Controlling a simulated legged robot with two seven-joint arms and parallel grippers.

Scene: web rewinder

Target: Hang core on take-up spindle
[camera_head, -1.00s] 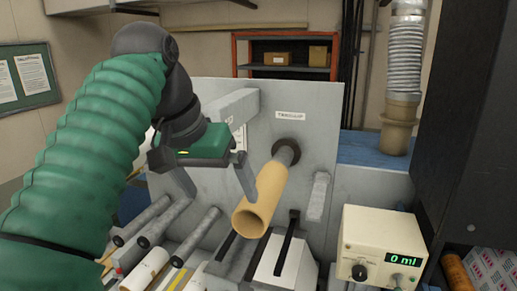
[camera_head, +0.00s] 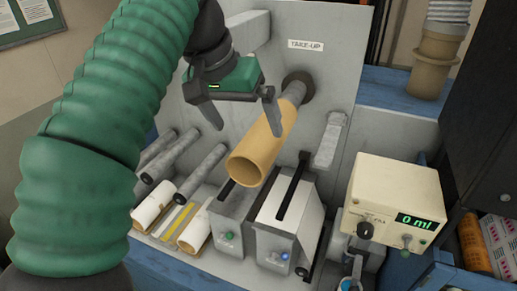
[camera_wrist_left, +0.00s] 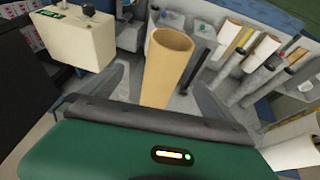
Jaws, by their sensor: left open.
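The tan cardboard core (camera_head: 262,146) sits around the outer part of the grey take-up spindle (camera_head: 294,92), under the TAKE-UP label (camera_head: 305,45). Its open end points toward me and slightly down. The spindle's base at the panel shows bare behind the core. My left gripper (camera_head: 245,124) is open, with one finger in front of the core's upper side and the other to its left. In the left wrist view the core (camera_wrist_left: 166,66) stands between the two spread fingers, with gaps on both sides. My right gripper is not in view.
A beige metering box (camera_head: 393,205) reading 0 ml stands at the right. Several grey rollers (camera_head: 200,172) and white rolls (camera_head: 153,207) lie at the lower left. A grey arm (camera_head: 329,140) juts from the panel right of the spindle. Slotted grey blocks (camera_head: 288,212) stand below the core.

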